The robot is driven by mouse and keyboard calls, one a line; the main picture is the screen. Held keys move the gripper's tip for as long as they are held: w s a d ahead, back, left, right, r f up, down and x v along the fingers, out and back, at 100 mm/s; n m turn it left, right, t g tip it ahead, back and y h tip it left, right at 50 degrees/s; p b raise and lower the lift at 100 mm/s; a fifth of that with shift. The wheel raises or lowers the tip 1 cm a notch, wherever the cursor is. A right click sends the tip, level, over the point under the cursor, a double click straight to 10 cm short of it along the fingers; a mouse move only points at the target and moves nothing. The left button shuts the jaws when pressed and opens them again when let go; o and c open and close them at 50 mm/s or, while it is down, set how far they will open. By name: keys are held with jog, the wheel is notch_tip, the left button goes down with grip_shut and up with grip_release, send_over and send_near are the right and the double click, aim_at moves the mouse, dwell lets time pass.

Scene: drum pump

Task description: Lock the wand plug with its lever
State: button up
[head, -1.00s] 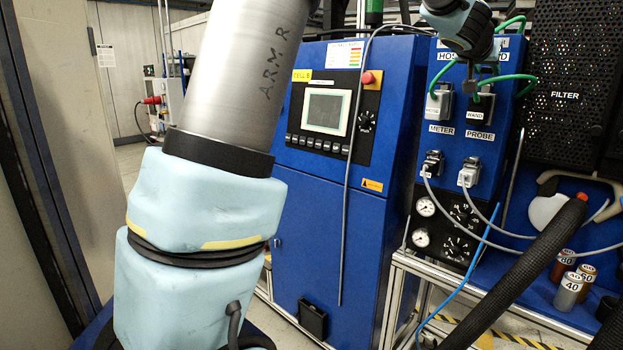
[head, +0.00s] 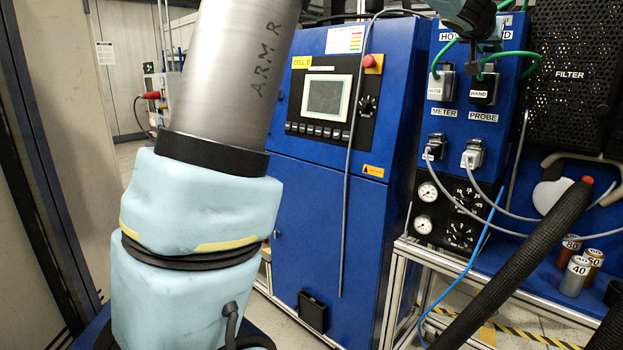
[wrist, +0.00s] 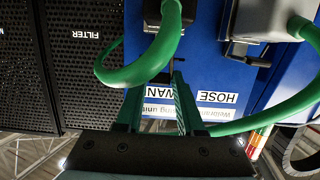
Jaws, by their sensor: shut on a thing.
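The wand plug (head: 484,87) sits in its socket on the blue panel, to the right of the hose plug (head: 440,86). In the wrist view, which is upside down, the wand plug (wrist: 172,14) is at the top with its green cable looping in front of my fingers. My gripper (wrist: 172,74) reaches in between the two plugs and is shut on what appears to be the wand plug's lever. The cable and fingers hide the hold, so the lever's angle cannot be told. In the head view my gripper is small and partly hidden by cables.
The hose plug's green cable (wrist: 290,105) curves close on the right in the wrist view. Below in the head view are the meter plug (head: 436,147) and probe plug (head: 473,153) with grey cables. The perforated filter (head: 570,80) stands to the right.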

jog(key=shift+s+a+f+t+h+b, duration=0.15)
jog(key=shift+f+t+h+b, duration=0.2)
jog(key=shift+b, duration=3)
jog(key=shift+b, duration=0.55)
jog(key=shift+s+a+f+t+h+b, duration=0.1)
jog(key=shift+f+t+h+b, duration=0.2)
jog(key=shift+b, duration=1.85)
jog(key=shift+s+a+f+t+h+b, duration=0.1)
jog(key=shift+t+h+b, duration=0.25)
jog(key=shift+b, duration=1.8)
jog(key=shift+r, duration=0.1)
jog(key=o, duration=1)
jog(key=shift+r, duration=0.1)
jog(key=shift+c, duration=0.2)
jog(key=r+v, duration=0.2)
jog(key=v, duration=0.8)
jog(key=shift+r, duration=0.15)
